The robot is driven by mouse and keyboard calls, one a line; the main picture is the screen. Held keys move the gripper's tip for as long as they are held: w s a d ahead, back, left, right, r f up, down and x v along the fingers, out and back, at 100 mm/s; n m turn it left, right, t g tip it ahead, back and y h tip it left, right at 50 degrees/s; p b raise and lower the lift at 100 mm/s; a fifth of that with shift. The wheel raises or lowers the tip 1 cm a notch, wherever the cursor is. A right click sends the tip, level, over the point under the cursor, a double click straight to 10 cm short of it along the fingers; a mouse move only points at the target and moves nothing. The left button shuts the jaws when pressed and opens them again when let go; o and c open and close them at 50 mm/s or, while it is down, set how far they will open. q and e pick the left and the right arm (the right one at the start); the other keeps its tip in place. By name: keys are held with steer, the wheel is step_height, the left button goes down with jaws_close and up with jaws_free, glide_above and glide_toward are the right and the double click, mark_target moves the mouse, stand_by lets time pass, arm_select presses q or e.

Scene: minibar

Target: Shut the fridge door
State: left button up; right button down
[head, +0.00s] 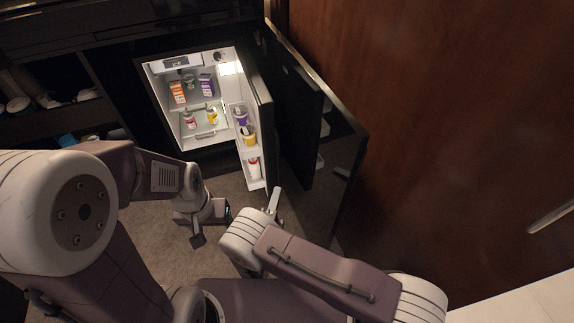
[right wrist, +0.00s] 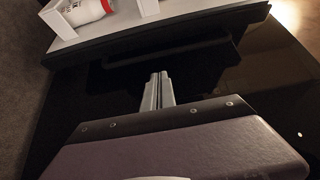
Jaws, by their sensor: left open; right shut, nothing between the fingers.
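The small fridge (head: 160,95) is lit inside and stands open. Its door (head: 263,120) is swung out to the right, with white shelves on its inner side and a black outer side. The door also shows at the top of the right wrist view (right wrist: 125,42). My right gripper (head: 276,200) is shut and empty near the door's lower outer end; its fingers (right wrist: 158,85) point at the dark area by the door, and contact cannot be told. My left gripper (head: 213,227) is open and empty, low over the carpet in front of the fridge.
An open black cabinet door (head: 343,170) stands right of the fridge door, before a brown wooden panel (head: 430,90). Cartons and cups sit inside the fridge, and containers, including a red-and-white bottle (head: 254,168), sit on the door shelves.

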steer(key=b+x, duration=0.4)
steer(key=x, duration=0.5)
steer(key=shift+w+d, duration=0.2)
steer(key=shift+w, duration=0.1)
steer(key=shift+a+r, duration=0.1)
steer(key=shift+a, duration=0.05)
